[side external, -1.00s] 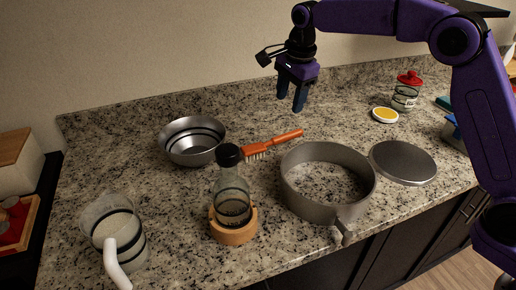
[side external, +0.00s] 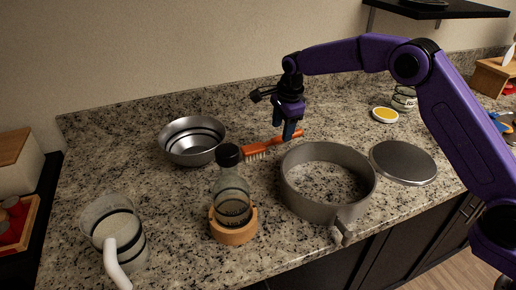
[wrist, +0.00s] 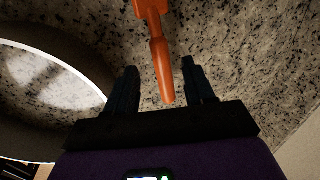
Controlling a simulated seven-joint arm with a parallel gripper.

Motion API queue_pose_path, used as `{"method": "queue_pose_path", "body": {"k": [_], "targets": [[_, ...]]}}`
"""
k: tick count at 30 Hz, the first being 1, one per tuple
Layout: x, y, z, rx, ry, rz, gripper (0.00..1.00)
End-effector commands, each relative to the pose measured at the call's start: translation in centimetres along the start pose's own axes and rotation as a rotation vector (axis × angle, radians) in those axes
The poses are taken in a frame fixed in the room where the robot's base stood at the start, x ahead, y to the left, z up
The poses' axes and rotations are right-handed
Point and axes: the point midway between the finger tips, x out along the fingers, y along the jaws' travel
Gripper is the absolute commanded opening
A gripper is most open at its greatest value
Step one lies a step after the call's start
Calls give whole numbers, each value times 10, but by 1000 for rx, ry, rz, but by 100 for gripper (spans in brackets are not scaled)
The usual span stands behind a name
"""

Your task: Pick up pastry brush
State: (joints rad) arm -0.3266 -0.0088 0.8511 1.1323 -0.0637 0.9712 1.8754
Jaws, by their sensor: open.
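My gripper (side external: 288,134) is low over the handle's right end in the side view. In the wrist view my gripper (wrist: 157,78) has its dark fingers apart, one on each side of the handle, with gaps on both sides. Whether the fingertips touch the counter cannot be told.
A grey round pan ring (side external: 300,190) stands just in front of the handle. A metal bowl (side external: 175,150) is left, and a bottle (side external: 232,185) on a wooden base is in front. A flat grey disc (side external: 403,162) and a yellow-topped dish (side external: 385,115) lie right. A glass jug (side external: 115,225) is front left.

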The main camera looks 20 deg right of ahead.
Motion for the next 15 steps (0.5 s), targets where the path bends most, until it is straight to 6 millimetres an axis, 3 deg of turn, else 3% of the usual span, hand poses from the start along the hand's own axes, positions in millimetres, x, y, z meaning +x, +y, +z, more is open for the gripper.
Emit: {"method": "queue_pose_path", "body": {"k": [5,15], "targets": [[10,0,0,0,0,1,53],[52,-1,3,1,1,2,53]]}}
